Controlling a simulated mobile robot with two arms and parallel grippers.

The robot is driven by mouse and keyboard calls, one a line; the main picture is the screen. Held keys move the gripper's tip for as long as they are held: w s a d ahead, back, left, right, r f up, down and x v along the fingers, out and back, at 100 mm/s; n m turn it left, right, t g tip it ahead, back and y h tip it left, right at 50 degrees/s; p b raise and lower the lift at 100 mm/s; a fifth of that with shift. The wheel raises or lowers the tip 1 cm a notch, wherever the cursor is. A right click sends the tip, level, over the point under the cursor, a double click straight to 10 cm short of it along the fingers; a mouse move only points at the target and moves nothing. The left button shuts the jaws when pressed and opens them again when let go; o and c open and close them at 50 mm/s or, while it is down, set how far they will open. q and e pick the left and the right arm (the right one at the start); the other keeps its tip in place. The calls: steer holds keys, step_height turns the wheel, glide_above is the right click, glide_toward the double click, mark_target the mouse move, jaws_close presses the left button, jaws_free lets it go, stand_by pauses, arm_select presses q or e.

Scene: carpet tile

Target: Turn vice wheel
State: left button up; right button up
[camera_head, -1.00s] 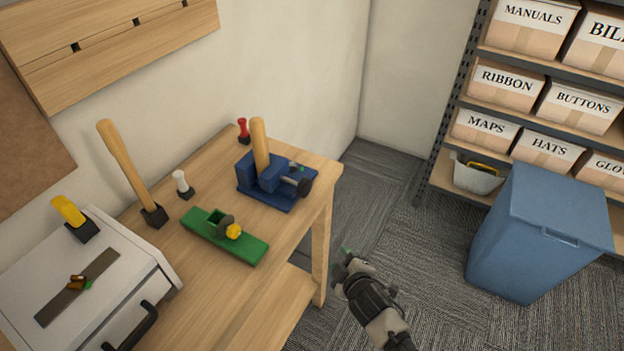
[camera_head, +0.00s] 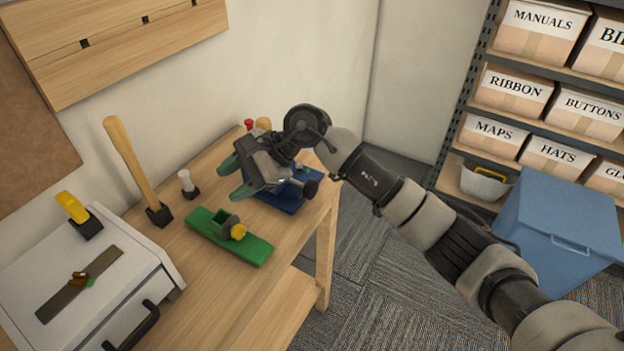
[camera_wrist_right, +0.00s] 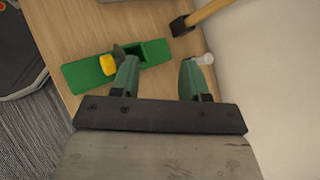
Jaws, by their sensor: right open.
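The blue vice (camera_head: 288,200) stands at the far right corner of the wooden workbench, mostly hidden behind my right gripper in the head view. The top of a wooden handle (camera_head: 263,123) shows behind the gripper. My right gripper (camera_head: 232,178) is open and empty, above and in front of the vice, with its fingers pointing left. In the right wrist view the open fingers (camera_wrist_right: 158,82) show with nothing between them, and the vice is out of view. My left gripper is not in view.
A green plane (camera_head: 230,236) with a yellow knob lies on the bench (camera_head: 215,300). A mallet (camera_head: 132,165), a white-handled tool (camera_head: 187,182) and a white cabinet (camera_head: 90,270) are left of it. A blue bin (camera_head: 560,225) and box shelves stand right.

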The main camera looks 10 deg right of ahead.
steer(key=w+d+n+t+h, duration=0.1)
steer(key=w+d+n+h, duration=0.1)
steer(key=w+d+h, duration=0.35)
step_height(320, 180, up, 2)
steer(key=n+h, duration=0.1)
steer(key=h, duration=0.5)
glide_above(312, 179)
step_height(312, 179, down, 10)
steer(key=shift+f+p, duration=0.1)
steer(key=shift+p, duration=0.7)
jaws_close()
